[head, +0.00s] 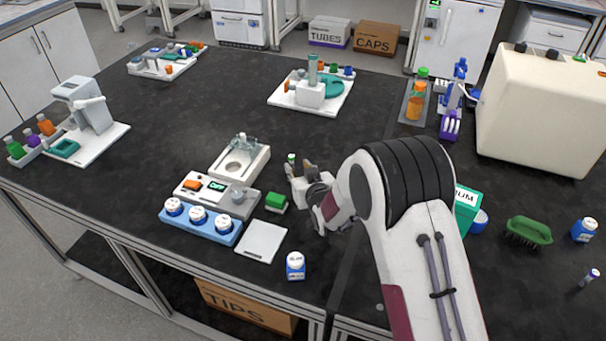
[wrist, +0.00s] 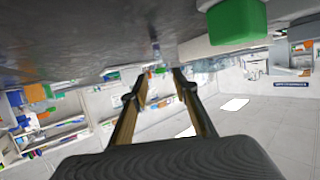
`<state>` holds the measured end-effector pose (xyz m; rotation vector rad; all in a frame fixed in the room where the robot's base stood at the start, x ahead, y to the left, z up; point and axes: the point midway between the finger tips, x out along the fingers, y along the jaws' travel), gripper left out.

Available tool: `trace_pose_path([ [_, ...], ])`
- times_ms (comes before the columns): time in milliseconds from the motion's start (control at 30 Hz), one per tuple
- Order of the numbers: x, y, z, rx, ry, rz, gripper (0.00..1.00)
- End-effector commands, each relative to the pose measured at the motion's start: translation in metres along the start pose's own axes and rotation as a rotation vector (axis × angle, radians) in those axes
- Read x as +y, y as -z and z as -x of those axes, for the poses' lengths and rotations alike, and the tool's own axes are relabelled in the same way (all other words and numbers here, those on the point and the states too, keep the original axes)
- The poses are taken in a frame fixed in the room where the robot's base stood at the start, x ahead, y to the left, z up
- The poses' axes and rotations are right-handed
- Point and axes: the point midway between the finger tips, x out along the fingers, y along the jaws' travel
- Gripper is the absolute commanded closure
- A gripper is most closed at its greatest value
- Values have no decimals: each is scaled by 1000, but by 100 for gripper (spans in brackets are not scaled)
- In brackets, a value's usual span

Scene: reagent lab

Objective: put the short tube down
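My gripper (head: 303,178) is low over the dark bench, just right of a small green block (head: 277,202). A small tube-like thing with a green top (head: 291,158) shows at the gripper's far left side in the head view. I cannot tell whether it is the short tube, or whether it touches a finger. The green block also shows at the top of the wrist view (wrist: 237,20), which looks upside down.
Left of the gripper are a grey device with a display (head: 217,187), a blue rack of white-capped bottles (head: 200,221) and a white square plate (head: 261,242). A blue bottle (head: 295,267) stands in front. A green brush (head: 529,231) is at right.

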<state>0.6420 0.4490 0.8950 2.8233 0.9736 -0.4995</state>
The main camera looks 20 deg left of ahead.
Motion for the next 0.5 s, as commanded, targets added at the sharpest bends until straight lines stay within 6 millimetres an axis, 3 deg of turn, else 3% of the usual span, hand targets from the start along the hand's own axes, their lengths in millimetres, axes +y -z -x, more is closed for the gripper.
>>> trace_pose_path([
  [500, 0, 0, 40, 1, 0, 0, 71],
])
